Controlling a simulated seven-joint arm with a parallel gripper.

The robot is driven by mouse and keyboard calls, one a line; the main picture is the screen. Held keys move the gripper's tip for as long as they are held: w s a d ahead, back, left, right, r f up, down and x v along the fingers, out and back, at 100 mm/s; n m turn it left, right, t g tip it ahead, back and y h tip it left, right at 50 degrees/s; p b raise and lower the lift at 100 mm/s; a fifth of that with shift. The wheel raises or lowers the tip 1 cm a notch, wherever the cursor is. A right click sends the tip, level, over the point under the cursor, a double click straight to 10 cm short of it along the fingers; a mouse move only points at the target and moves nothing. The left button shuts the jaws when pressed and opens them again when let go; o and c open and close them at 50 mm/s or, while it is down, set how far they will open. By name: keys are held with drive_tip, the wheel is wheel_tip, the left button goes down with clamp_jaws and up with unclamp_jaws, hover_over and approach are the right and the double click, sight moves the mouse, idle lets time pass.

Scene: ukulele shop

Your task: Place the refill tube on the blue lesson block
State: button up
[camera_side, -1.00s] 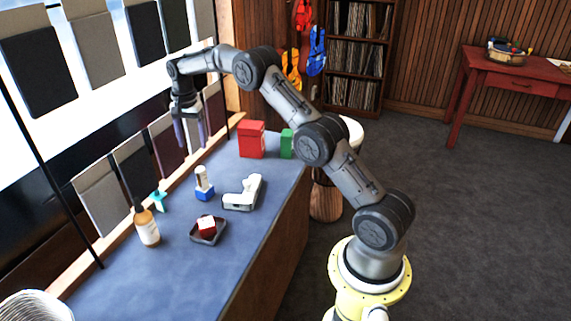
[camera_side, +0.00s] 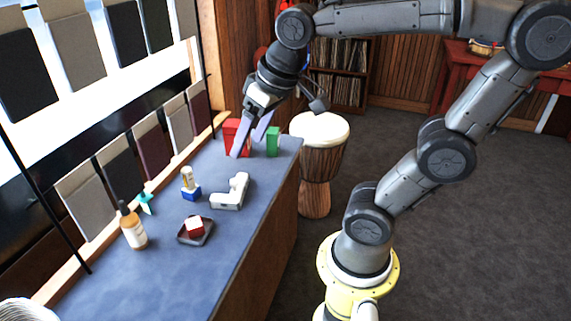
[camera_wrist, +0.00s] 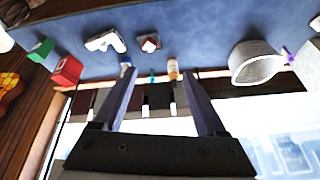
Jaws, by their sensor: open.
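The refill tube (camera_side: 187,176), a small white cylinder with a tan top, stands upright on the blue lesson block (camera_side: 191,194) on the counter. It appears to rest on the block's top. In the wrist view the block (camera_wrist: 125,65) is a small blue patch beside one fingertip, partly hidden. My gripper (camera_side: 247,148) is open, with nothing between its fingers. In the side view it is over the far end of the counter, in front of the red box and apart from the tube. Its two spread fingers also show in the wrist view (camera_wrist: 160,74).
A white L-shaped object (camera_side: 231,191), a dark tray (camera_side: 183,239) with a red-and-white cube, an amber-topped bottle (camera_side: 133,228) and a teal item (camera_side: 145,202) are near the block. Red (camera_side: 230,131) and green (camera_side: 273,141) boxes stand at the far end. A drum (camera_side: 317,165) stands beside the counter.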

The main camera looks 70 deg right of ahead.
drive_tip(key=s+a+f+n, duration=0.1)
drive_tip(key=s+f+n, duration=0.1)
drive_tip(key=s+f, duration=0.2)
drive_tip(key=s, duration=0.3)
drive_tip(key=shift+a+t, duration=0.15)
drive_tip(key=shift+t, duration=0.25)
